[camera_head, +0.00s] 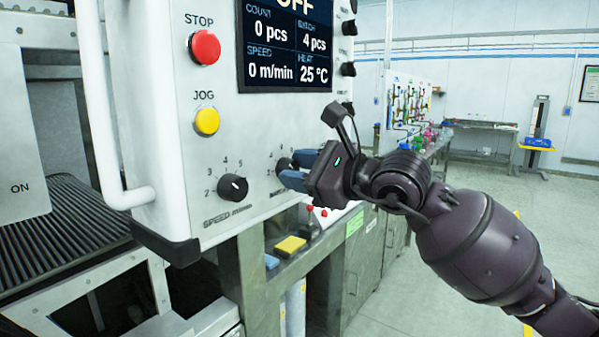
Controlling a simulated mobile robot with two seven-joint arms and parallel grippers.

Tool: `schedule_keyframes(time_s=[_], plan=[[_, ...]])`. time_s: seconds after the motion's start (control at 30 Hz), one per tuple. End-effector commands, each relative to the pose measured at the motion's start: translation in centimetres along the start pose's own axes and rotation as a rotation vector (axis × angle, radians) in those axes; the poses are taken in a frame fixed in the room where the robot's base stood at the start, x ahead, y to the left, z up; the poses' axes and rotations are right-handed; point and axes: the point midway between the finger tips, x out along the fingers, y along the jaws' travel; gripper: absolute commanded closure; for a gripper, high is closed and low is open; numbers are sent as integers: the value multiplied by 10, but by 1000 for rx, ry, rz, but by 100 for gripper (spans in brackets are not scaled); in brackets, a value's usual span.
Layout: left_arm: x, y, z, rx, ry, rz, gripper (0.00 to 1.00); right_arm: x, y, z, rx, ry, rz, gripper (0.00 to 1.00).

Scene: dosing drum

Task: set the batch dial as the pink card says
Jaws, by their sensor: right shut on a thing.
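The batch dial (283,164) is a small black knob at the lower right of the white control panel (160,85), with numbers around it and its label partly covered. My right gripper (293,170) comes in from the right and is shut on the dial with its blue fingers. The fingers and gripper body hide much of the dial, so I cannot read its pointer. The panel's display (286,45) reads 4 pcs under batch and 0 pcs under count. I cannot make out the pink card. My left gripper is not in view.
The black speed knob (232,187) sits left of the batch dial, below the yellow jog button (207,121) and red stop button (205,47). A white tubular handle (98,110) runs along the panel's left. Open floor lies at the right.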

Motion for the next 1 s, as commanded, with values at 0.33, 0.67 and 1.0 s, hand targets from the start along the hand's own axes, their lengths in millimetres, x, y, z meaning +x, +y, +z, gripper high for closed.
schedule_keyframes(time_s=[0.33, 0.67, 1.0], plan=[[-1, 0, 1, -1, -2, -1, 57, 0, 0, 0, -1, 1, 0, 60], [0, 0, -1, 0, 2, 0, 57, 0, 0, 0, 0, 1, 0, 36], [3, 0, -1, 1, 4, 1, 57, -23, 0, -1, -1, 1, -1, 36]])
